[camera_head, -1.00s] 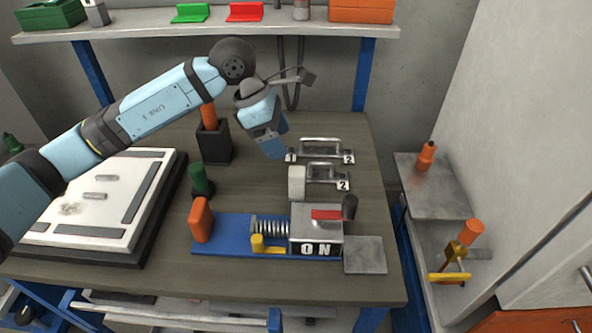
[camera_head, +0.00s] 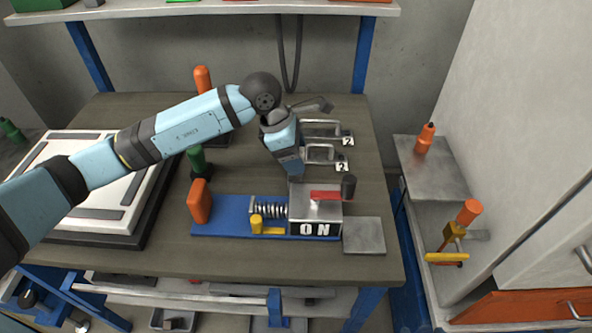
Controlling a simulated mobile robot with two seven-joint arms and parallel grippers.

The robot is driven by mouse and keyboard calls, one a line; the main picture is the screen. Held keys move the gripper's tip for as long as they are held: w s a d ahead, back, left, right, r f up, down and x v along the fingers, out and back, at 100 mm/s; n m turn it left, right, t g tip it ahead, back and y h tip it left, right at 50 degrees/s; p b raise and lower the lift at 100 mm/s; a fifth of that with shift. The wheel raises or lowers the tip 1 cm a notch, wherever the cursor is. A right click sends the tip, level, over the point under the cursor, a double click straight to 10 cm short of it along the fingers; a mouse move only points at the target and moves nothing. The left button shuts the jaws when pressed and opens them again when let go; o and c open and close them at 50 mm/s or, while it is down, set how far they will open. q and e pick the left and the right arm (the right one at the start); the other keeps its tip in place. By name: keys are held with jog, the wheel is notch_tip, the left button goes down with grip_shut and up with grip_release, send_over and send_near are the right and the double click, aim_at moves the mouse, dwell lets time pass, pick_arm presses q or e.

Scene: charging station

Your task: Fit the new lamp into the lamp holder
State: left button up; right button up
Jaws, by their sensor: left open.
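My left gripper (camera_head: 293,174) points down just behind the grey box marked "ON" (camera_head: 315,215), with the jaws open. Its fingers cover the place of a pale cylinder, so I cannot tell whether they touch it. The box has a red bar (camera_head: 325,195) on top and sits at the right end of a blue base (camera_head: 222,222). A spring (camera_head: 269,210), a yellow lever (camera_head: 262,226) and an upright orange block (camera_head: 199,201) are on that base. I cannot tell for sure which part is the lamp or its holder. My right gripper is out of view.
Two metal handles (camera_head: 320,153) with number tags stand right behind the gripper. A dark cylinder (camera_head: 348,187) and a grey plate (camera_head: 363,235) are at the box's right. A green-topped item (camera_head: 196,158) stands left. A white board (camera_head: 75,215) fills the left side.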

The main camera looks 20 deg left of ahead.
pick_arm(q)
jog(key=shift+x, duration=1.1)
jog(key=c, duration=1)
jog(key=shift+r, duration=0.15)
jog(key=shift+c, duration=0.2)
